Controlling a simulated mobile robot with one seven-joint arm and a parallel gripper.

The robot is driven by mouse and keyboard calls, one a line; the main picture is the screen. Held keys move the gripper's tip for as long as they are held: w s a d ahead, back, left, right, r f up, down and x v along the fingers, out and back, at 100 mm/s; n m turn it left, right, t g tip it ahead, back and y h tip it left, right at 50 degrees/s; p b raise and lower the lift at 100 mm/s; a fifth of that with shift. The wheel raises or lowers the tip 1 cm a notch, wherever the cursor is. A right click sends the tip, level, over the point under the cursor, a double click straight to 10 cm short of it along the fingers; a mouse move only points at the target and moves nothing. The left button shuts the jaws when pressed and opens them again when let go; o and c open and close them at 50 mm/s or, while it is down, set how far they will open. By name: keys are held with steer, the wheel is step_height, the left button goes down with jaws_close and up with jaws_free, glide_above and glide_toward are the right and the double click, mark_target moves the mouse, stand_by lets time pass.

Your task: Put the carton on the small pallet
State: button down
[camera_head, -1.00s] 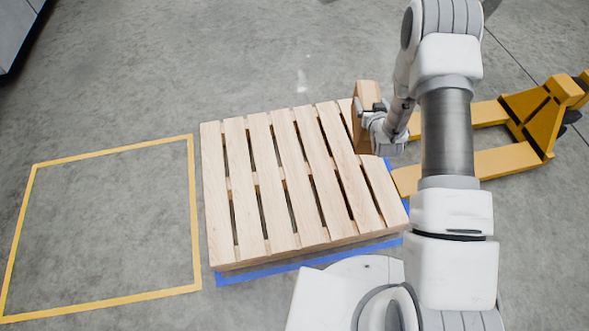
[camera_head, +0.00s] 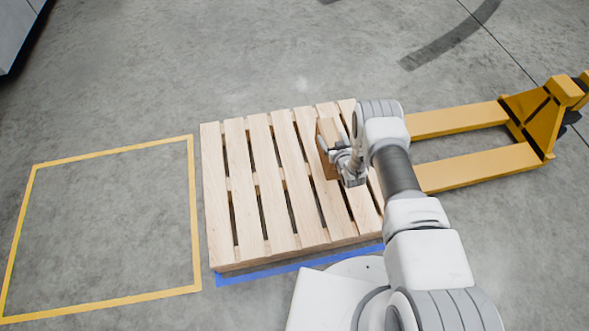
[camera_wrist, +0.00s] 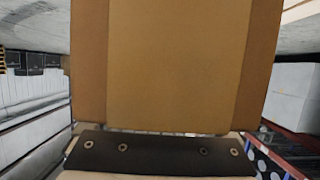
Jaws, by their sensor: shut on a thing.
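The brown carton (camera_head: 327,136) shows in the head view over the right part of the slatted wooden pallet (camera_head: 262,190). My gripper (camera_head: 335,152) is shut on the carton, and the hand and arm hide part of it. In the wrist view the carton (camera_wrist: 175,65) fills the middle, close to the dark finger pad (camera_wrist: 160,152). I cannot tell whether the carton touches the slats or hangs above them. The pallet top is otherwise bare.
A yellow pallet jack (camera_head: 480,165) stands at the right, its forks pointing toward the pallet. Blue tape (camera_head: 300,265) edges the pallet's near side. An empty yellow-taped square (camera_head: 110,225) lies on the floor at the left. The floor behind is clear.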

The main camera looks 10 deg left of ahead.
steer(key=shift+s+a+f, duration=0.3)
steer(key=shift+a+f, duration=0.3)
steer(key=shift+f, duration=0.25)
steer(key=s+a+f+b, duration=0.5)
steer(key=a+f+b, duration=0.1)
steer(key=a+f, duration=0.4)
steer(key=shift+f, duration=0.35)
jaws_free()
steer(key=shift+s+f, duration=0.15)
steer(key=shift+s, duration=0.05)
